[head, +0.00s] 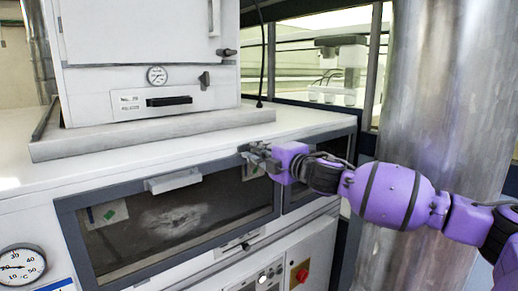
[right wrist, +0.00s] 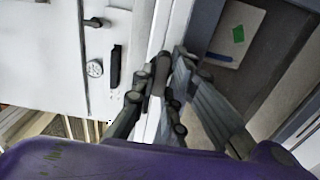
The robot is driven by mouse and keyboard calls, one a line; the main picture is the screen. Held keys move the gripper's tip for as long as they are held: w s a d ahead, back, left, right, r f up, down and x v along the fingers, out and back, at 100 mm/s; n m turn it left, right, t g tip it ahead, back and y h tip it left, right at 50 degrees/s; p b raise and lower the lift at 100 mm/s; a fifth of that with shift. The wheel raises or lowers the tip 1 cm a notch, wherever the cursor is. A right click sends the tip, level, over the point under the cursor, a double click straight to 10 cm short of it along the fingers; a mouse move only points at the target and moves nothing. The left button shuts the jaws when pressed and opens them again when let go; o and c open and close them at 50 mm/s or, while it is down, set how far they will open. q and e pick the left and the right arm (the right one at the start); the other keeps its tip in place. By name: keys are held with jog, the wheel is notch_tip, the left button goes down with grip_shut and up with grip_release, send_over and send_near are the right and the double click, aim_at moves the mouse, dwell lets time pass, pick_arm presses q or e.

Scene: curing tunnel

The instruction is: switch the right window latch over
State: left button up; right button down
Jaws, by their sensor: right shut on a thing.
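The dark window (head: 165,222) is set in a grey frame in the front of the white cabinet, with a pale handle (head: 172,181) at its top edge. My right gripper (head: 258,156) is at the upper right corner of this window, shut on the right window latch. The latch is mostly hidden by the fingers in the head view. In the right wrist view, the latch (right wrist: 158,76) shows as a small dark piece between the fingers of my right gripper (right wrist: 160,88), beside the white cabinet edge. My left gripper is not in view.
A white oven-like box (head: 150,60) with a dial and a dark handle stands on the cabinet top (head: 190,150). A large metal column (head: 435,90) rises behind my right arm. A red knob (head: 302,274) and a round gauge (head: 20,266) are lower on the front.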

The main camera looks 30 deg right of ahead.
jog(key=shift+a+f, duration=0.1)
dwell(0.3)
jog(key=c, duration=1.8)
grip_release()
jog(key=shift+o, duration=0.2)
jog(key=shift+s, duration=0.1)
jog(key=s+d, duration=0.1)
jog(key=s, duration=1.1)
jog(key=shift+w, duration=0.1)
